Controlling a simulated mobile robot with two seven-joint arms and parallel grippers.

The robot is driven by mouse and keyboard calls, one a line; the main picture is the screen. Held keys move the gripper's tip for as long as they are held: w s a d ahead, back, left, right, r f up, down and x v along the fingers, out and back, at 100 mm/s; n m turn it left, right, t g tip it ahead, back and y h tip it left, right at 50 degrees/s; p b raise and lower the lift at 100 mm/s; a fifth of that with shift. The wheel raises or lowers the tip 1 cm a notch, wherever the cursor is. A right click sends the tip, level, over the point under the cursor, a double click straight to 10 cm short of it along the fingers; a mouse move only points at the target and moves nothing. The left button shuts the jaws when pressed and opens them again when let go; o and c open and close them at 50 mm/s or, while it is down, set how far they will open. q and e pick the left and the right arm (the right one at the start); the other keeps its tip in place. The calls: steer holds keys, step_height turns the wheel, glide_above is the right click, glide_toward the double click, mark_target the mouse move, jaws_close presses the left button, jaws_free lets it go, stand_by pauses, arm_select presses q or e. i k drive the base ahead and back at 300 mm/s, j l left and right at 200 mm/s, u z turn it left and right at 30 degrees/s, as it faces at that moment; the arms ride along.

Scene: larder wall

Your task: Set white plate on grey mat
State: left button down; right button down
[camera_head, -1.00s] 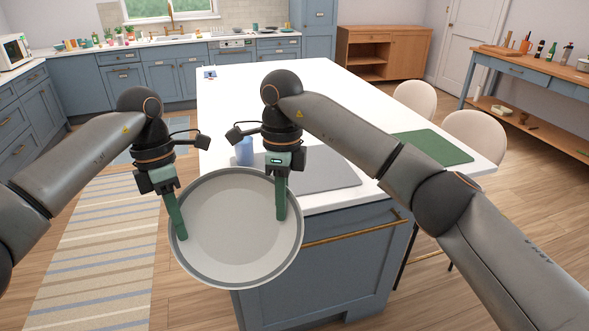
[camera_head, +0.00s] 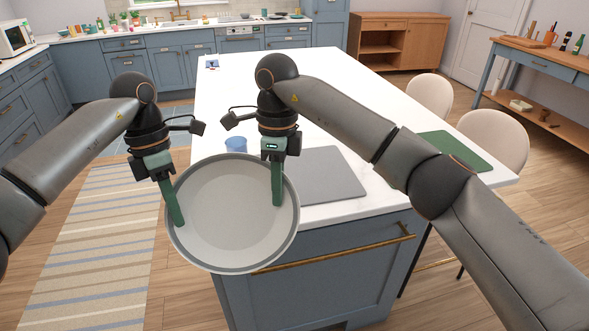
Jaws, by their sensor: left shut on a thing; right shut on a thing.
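The white plate (camera_head: 228,215), round with a grey rim, is held in the air in front of the island's near edge. My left gripper (camera_head: 177,222) is shut on its left side, and my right gripper (camera_head: 278,203) is shut on its right side. The grey mat (camera_head: 330,176) lies flat on the white island top, just right of the plate. The plate and my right gripper hide the mat's left part. The plate's underside is hidden.
A blue cup (camera_head: 236,145) stands on the island (camera_head: 322,82) behind the plate. A green mat (camera_head: 455,150) lies at the island's right side, near two cream chairs (camera_head: 493,138). The middle of the island top is clear.

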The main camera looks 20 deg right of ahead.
mark_target(314, 186)
steer(key=i+l, duration=1.05)
steer(key=l, duration=0.15)
